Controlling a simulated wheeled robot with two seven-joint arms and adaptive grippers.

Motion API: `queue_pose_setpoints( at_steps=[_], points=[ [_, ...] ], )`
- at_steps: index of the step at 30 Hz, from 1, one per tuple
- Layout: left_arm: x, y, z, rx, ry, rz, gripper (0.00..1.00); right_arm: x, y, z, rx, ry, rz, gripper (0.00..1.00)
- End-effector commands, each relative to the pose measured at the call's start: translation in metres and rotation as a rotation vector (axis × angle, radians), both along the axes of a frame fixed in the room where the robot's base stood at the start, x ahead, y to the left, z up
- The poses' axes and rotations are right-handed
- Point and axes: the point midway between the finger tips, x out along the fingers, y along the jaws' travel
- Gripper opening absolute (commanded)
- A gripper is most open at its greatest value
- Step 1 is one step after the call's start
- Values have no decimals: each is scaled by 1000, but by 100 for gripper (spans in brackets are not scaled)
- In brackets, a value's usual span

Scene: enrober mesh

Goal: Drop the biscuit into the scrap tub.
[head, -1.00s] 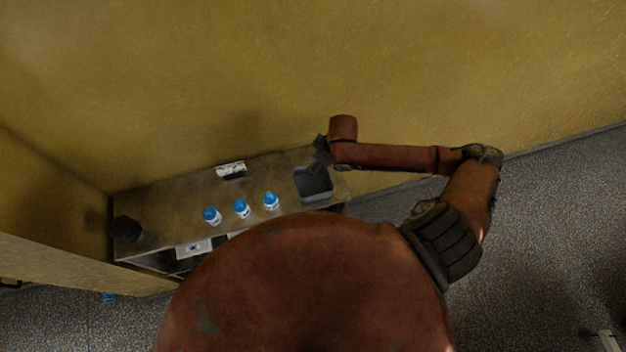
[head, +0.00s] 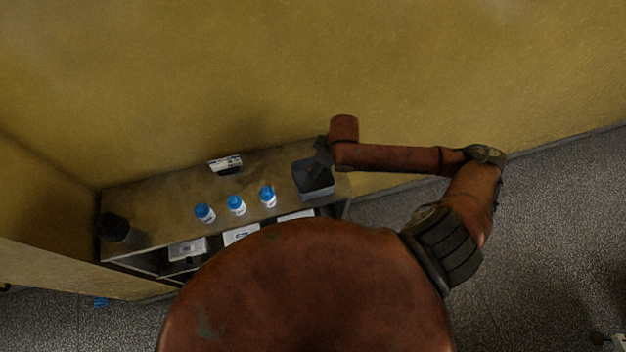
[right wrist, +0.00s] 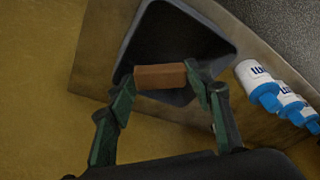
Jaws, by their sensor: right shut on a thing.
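The biscuit (right wrist: 160,77) is a brown rectangular block in the right wrist view. My right gripper (right wrist: 160,84) is shut on it, one finger at each end. The scrap tub (right wrist: 178,42) is a dark grey open box, and in this view the biscuit overlaps its opening and near rim. In the head view the tub (head: 314,188) stands at the right end of the counter, with my right gripper (head: 318,160) over its back part. The biscuit cannot be made out there. My left gripper is not in view.
Three white bottles with blue caps (head: 236,205) stand in a row on the counter (head: 165,200), left of the tub. A small black-and-white box (head: 226,163) lies near the wall. A dark round container (head: 112,228) is at the left end. White boxes (head: 188,249) sit on the shelf below.

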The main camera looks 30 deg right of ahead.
Motion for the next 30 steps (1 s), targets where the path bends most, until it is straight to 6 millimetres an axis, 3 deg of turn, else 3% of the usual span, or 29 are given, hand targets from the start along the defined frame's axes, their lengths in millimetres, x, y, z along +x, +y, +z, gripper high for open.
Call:
queue_pose_setpoints(
  at_steps=[2, 3, 12, 23, 30],
  points=[
    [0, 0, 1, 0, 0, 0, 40, 0, 0, 1, 1, -1, 0, 34],
    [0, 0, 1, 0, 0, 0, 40, 0, 0, 1, 1, -1, 0, 48],
    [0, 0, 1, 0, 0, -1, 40, 0, 0, 1, 0, 0, 0, 68],
    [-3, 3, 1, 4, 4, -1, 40, -1, -1, 7, 1, -1, 0, 68],
    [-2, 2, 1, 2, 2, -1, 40, -10, -7, 44, -2, -3, 0, 68]
  ],
)
